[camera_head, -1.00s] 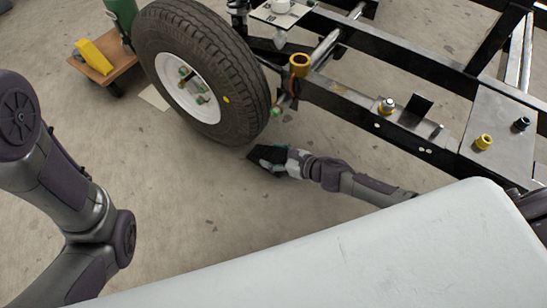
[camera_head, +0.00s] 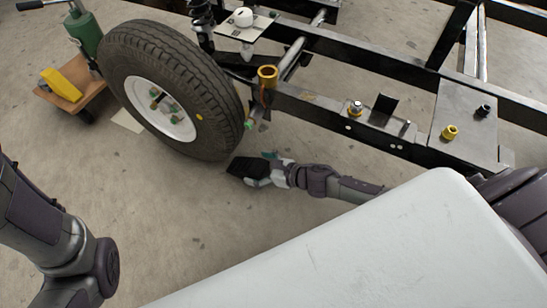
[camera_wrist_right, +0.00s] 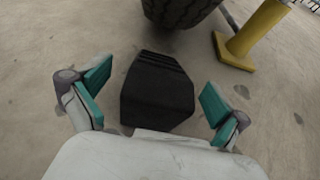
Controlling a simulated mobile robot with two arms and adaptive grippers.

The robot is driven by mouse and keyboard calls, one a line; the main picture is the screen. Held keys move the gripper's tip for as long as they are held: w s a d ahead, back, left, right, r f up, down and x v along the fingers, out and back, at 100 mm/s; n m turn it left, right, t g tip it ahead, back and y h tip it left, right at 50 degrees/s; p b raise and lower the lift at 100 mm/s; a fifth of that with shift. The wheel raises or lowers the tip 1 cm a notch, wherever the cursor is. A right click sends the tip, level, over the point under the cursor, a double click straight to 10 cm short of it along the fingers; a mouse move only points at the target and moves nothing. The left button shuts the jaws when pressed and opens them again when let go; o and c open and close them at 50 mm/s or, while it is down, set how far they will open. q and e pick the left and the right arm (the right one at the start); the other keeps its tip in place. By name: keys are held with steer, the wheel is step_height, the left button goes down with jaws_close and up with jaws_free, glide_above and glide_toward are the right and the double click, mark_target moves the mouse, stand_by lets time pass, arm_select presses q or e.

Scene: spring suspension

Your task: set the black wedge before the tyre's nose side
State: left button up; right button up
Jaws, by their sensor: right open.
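The black wedge (camera_head: 248,168) lies on the floor just in front of the tyre's lower right side in the head view. In the right wrist view the wedge (camera_wrist_right: 157,92) sits between the spread fingers, with a gap on each side. The tyre (camera_head: 205,100) stands upright on its white wheel; its tread (camera_wrist_right: 180,10) shows beyond the wedge in the wrist view, apart from it. My right gripper (camera_head: 262,170) is open at the wedge; its teal fingers (camera_wrist_right: 155,98) show in the wrist view. My left arm enters at left, its gripper out of frame.
The black frame (camera_head: 340,115) runs to the right of the tyre. A yellow stand (camera_wrist_right: 250,35) is on the floor right of the wedge. A wooden dolly (camera_head: 75,98) with a yellow wedge (camera_head: 65,84) is at left, beside a green jack (camera_head: 85,35). Floor left of my gripper is clear.

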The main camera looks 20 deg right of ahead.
steer(key=p+v, duration=0.3)
steer(key=v, duration=0.7)
steer(key=shift+p, duration=0.4)
